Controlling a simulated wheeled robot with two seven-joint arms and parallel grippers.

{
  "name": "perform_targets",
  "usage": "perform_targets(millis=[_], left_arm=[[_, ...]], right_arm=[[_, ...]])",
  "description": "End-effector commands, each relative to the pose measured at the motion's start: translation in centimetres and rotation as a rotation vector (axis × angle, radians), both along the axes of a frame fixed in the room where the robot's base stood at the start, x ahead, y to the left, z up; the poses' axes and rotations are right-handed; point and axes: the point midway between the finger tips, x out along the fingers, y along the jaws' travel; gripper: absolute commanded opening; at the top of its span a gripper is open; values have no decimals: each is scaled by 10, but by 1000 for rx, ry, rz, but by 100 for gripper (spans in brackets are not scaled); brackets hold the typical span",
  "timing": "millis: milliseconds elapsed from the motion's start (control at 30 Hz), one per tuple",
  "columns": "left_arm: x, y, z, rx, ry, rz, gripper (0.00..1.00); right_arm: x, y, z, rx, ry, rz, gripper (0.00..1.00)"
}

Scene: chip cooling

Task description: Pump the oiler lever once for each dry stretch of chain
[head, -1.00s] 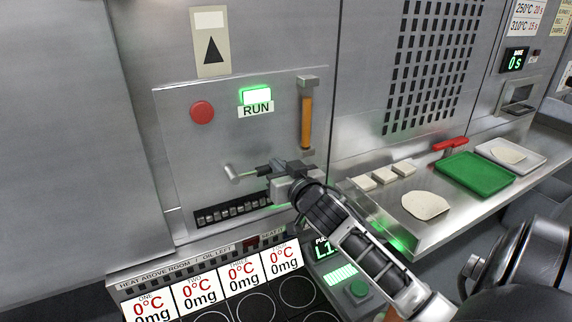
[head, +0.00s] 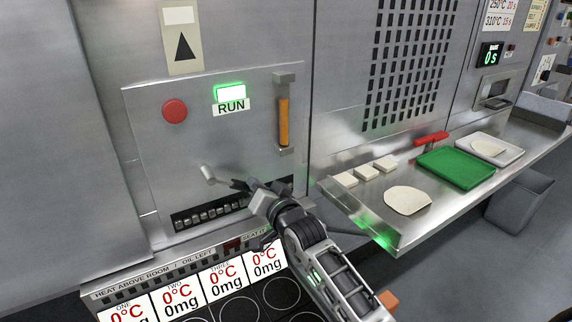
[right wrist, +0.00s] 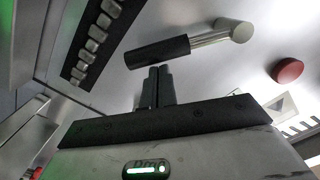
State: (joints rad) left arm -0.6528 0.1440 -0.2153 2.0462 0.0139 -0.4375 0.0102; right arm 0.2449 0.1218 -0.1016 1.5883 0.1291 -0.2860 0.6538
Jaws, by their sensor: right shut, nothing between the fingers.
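The oiler lever (head: 208,173) sticks out of the steel panel: a pale metal arm with a black grip, partly hidden by my gripper in the head view. In the right wrist view its black grip (right wrist: 157,52) lies just beyond my fingertips. My right gripper (head: 237,184) is shut and empty, with its fingers together close to the grip; I cannot tell whether they touch. It also shows in the right wrist view (right wrist: 155,78). The chain (head: 203,217) shows as a row of grey links in a dark slot below the lever. I cannot tell which stretches are dry. My left gripper is out of view.
Above are a red button (head: 174,111), a lit green RUN lamp (head: 231,94) and an orange handle (head: 284,122). Below are heat and oil readouts (head: 223,281), all at zero. A steel shelf (head: 450,205) at right holds flat pale pieces and a green tray (head: 457,168).

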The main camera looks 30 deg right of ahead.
Motion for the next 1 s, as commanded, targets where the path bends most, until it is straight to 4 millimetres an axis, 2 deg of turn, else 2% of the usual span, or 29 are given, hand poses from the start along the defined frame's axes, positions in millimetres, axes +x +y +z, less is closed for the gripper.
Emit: perform_targets(millis=[100, 300, 800, 1000], left_arm=[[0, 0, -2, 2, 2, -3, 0], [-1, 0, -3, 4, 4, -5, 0], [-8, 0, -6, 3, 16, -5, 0], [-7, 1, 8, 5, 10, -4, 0]], right_arm=[[2, 13, -8, 55, 12, 18, 0], [3, 19, -12, 103, 18, 25, 0], [2, 20, -14, 115, 20, 25, 0], [2, 12, 0, 112, 19, 26, 0]])
